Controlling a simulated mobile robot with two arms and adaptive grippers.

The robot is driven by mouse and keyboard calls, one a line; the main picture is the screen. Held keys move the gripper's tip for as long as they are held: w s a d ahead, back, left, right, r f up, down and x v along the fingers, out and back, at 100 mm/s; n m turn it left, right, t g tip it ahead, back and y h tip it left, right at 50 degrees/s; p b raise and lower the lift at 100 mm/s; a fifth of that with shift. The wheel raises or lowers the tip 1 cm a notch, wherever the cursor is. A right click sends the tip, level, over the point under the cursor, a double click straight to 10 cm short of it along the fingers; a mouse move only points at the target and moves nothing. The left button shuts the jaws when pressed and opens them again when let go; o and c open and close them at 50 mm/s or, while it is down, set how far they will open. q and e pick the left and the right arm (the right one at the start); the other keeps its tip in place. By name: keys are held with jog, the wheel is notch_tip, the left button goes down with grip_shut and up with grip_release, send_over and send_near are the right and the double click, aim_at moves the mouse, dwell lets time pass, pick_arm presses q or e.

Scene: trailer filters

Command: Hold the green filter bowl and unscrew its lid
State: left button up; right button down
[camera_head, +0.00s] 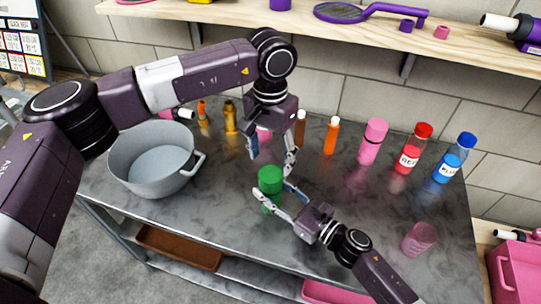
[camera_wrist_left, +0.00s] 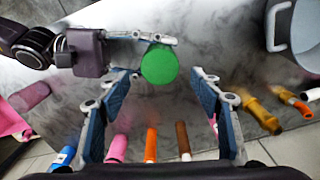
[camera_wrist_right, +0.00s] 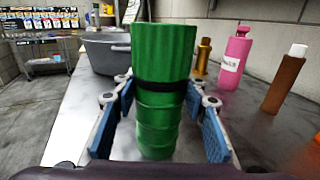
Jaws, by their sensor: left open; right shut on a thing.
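The green filter bowl (camera_wrist_right: 158,125) stands upright on the grey table, with its wider ribbed green lid (camera_wrist_right: 163,52) on top and a dark band between them. In the head view the lid (camera_head: 270,179) hides much of the bowl. My right gripper (camera_head: 275,191) reaches in from the lower right and is shut on the bowl below the lid, one finger on each side in the right wrist view. My left gripper (camera_head: 272,155) points down, open and empty, just behind and above the lid. In the left wrist view the round lid top (camera_wrist_left: 160,64) shows beyond the fingertips, roughly between them.
A grey pot (camera_head: 150,185) stands at the left of the table. Several bottles line the back, including a pink one (camera_head: 373,141), a red one (camera_head: 408,155) and a blue one (camera_head: 449,168). A pink cup (camera_head: 419,239) is at the right front. A wooden shelf (camera_head: 350,37) runs above.

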aim_at(270, 174)
pick_arm(q)
jog(key=shift+m, duration=0.6)
jog(key=shift+f, duration=0.25)
notch_tip(270, 174, down, 8)
jog(key=shift+r, duration=0.2)
